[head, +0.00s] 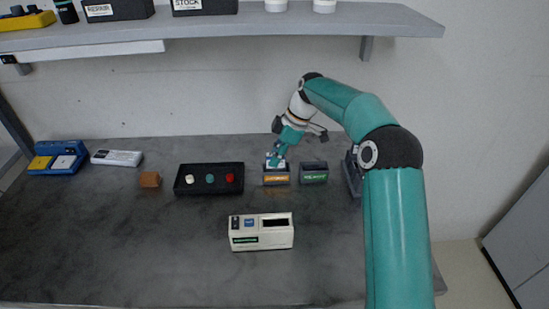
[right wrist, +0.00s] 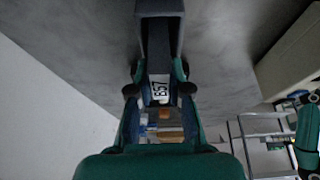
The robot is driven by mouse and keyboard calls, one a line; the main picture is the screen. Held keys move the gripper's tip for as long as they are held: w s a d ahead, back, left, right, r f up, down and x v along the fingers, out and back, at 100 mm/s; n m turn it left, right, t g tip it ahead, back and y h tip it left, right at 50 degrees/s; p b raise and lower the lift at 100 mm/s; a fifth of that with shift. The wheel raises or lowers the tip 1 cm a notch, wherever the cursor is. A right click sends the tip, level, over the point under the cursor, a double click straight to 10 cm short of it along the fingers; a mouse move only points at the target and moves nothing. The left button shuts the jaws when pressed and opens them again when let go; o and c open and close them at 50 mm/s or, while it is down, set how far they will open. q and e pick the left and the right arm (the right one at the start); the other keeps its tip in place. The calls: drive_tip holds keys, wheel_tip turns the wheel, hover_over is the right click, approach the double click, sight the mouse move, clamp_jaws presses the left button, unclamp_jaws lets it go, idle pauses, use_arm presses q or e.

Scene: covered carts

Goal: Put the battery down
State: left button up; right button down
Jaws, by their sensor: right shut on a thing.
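My right gripper (head: 277,159) reaches down over a small dark bin with an orange label (head: 276,179) toward the back of the table. It is shut on the battery, a pale piece marked 657 that shows between the fingers in the right wrist view (right wrist: 159,90). The battery is at the top of the orange-labelled bin; whether it rests on the bin is too small to tell. A matching bin with a green label (head: 313,176) stands just to the right. My left gripper is not in view.
A black tray (head: 209,192) with white, teal and red knobs stands left of the bins. A beige device (head: 262,240) is in front. A shelf (head: 300,24) hangs above. The front left is clear.

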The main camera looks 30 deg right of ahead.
drive_tip(key=c, duration=1.1)
unclamp_jaws()
drive_tip(key=shift+r, duration=0.1)
drive_tip(key=v, duration=0.7)
drive_tip(key=shift+r, duration=0.2)
drive_tip(key=shift+s, duration=0.1)
